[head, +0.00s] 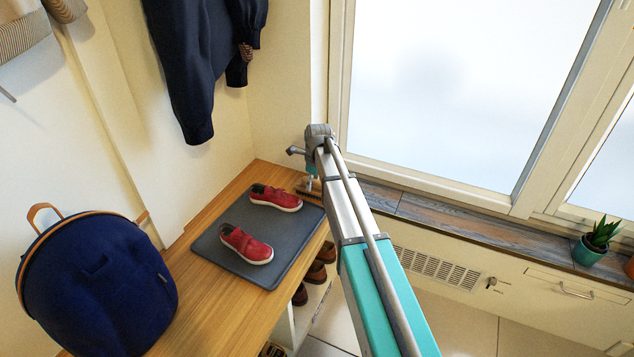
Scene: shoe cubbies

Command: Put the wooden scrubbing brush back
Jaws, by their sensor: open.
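My gripper (312,184) points down at the far end of the wooden bench, small and partly hidden by my own arm. It is open. A small brown wooden piece (303,191) lies on the bench right by the fingertips, behind the grey mat; it may be the scrubbing brush, but it is too small and too covered to be sure. I cannot tell whether the fingers touch it.
A dark grey mat (212,250) on the bench (185,270) carries two red shoes (246,245). A navy backpack (95,285) stands at the near left. Brown shoes (317,272) sit in the cubbies below. A potted plant (590,250) stands on the right sill.

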